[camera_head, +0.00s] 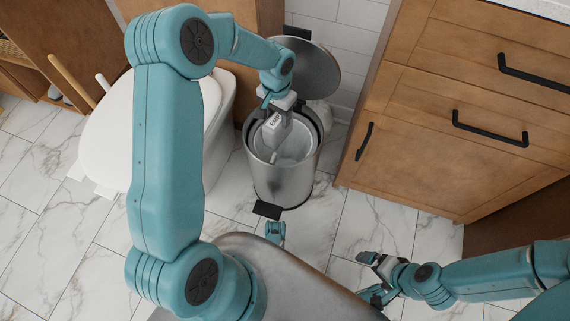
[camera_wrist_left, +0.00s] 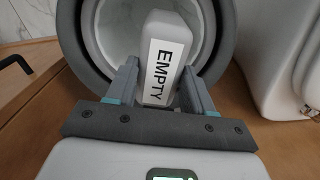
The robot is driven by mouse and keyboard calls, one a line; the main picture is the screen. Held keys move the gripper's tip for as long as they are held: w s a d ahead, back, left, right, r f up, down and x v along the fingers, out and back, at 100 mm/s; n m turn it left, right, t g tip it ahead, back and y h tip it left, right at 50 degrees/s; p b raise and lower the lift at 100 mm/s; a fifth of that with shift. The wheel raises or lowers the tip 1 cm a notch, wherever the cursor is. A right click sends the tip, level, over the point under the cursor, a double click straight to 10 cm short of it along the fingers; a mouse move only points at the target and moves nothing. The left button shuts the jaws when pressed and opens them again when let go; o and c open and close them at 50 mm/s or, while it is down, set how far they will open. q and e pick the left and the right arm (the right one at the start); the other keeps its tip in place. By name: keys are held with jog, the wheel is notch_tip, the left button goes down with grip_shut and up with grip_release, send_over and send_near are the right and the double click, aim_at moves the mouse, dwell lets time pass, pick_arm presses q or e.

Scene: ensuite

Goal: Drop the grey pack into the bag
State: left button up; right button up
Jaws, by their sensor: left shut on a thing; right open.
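The grey pack (camera_head: 275,131) bears a white label reading EMPTY, clear in the left wrist view (camera_wrist_left: 165,58). My left gripper (camera_head: 281,108) is shut on it, with one finger on each side. The pack hangs tilted at the mouth of a round metal bin (camera_head: 282,184). A pale lining (camera_head: 297,146), seemingly the bag, shows inside the bin and in the left wrist view (camera_wrist_left: 117,28). The pack hides part of it. I cannot tell whether the pack touches the lining. My right gripper (camera_head: 374,277) is open and empty, low at the right.
The bin's lid (camera_head: 309,70) stands open behind it; its black pedal (camera_head: 267,210) is in front. A white toilet (camera_head: 107,135) stands left. A wooden cabinet (camera_head: 440,125) with black handles stands right. Marble-tiled floor (camera_head: 365,225) is clear between bin and cabinet.

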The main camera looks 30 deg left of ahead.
pick_arm(q)
jog(key=o, duration=1.4)
jog(key=shift+r, duration=0.15)
notch_tip(320, 180, up, 16)
jog(key=p, duration=0.6)
jog(key=shift+r, duration=0.1)
